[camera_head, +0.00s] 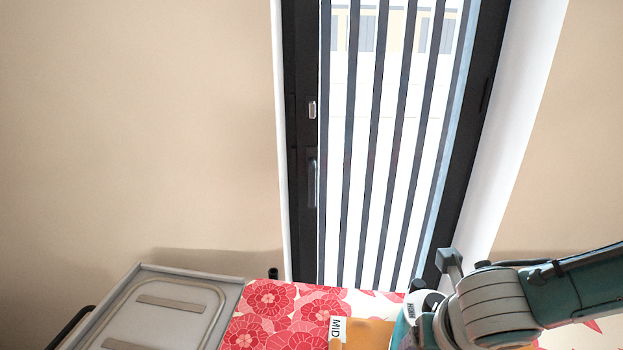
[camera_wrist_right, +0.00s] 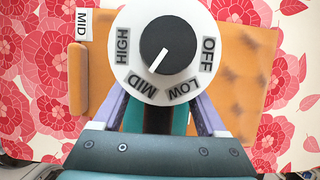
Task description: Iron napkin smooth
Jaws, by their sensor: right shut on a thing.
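The iron's white dial (camera_wrist_right: 192,75) fills the upper middle of the right wrist view, with OFF, LOW, MID and HIGH marked around a black knob (camera_wrist_right: 167,46). The knob's white line points at MID. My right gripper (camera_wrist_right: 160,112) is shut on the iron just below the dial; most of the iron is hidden. The orange napkin (camera_wrist_right: 255,60) lies under the iron, with dark wrinkle marks right of the dial. Its white tag (camera_wrist_right: 82,24) reads MID. In the head view, the napkin (camera_head: 370,335) shows at the bottom edge. My left gripper is not in view.
The napkin lies on a red and white floral cover (camera_head: 275,318). A grey metal tray (camera_head: 185,275) with two pale strips sits to its left. A wall (camera_head: 130,120) and a barred glass door (camera_head: 385,150) stand behind.

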